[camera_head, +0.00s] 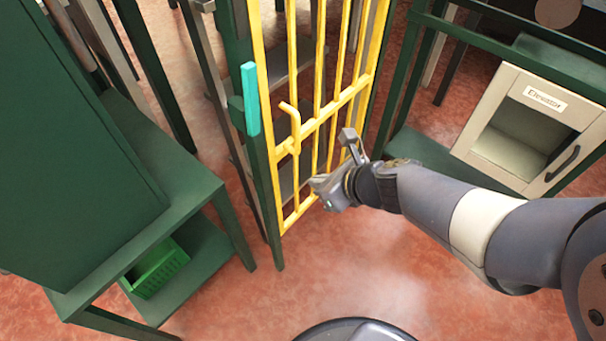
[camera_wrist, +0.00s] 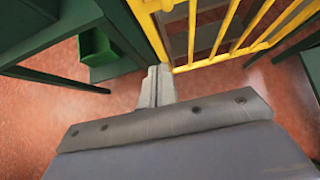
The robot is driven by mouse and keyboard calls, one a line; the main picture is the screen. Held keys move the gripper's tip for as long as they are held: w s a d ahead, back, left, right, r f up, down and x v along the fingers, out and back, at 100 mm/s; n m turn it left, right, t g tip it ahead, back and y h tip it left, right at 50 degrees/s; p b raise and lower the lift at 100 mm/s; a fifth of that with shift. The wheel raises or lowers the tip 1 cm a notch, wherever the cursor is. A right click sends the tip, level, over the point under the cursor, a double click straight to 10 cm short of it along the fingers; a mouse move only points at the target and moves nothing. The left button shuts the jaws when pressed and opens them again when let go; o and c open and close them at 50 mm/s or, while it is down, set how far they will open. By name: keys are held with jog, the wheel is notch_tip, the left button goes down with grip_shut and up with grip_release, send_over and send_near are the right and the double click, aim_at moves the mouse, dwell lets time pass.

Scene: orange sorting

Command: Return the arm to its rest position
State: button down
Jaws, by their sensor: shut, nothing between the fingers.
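My arm reaches in from the right in the head view. My gripper (camera_head: 326,190) is at its end, in front of the lower part of a yellow barred gate (camera_head: 322,127). In the wrist view my gripper (camera_wrist: 157,84) is shut and empty, its fingers together near the gate's lower corner. I cannot tell whether the fingers touch the gate.
A teal handle (camera_head: 250,98) is on the green post left of the gate. A green bench (camera_head: 160,165) stands at left, with a green crate (camera_head: 157,268) on its lower shelf. A cream box labelled Elevator (camera_head: 535,130) is at right. Red floor in front is clear.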

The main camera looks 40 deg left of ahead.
jog(key=shift+v, duration=0.95)
jog(key=shift+f, duration=0.15)
jog(key=b, duration=0.3)
send_near(278, 175)
notch_tip(278, 175, down, 2)
jog(key=shift+a+f, duration=0.3)
jog(key=shift+a, duration=0.55)
jog(key=shift+a+f, duration=0.3)
jog(key=shift+a, duration=0.55)
jog(key=shift+w, duration=0.1)
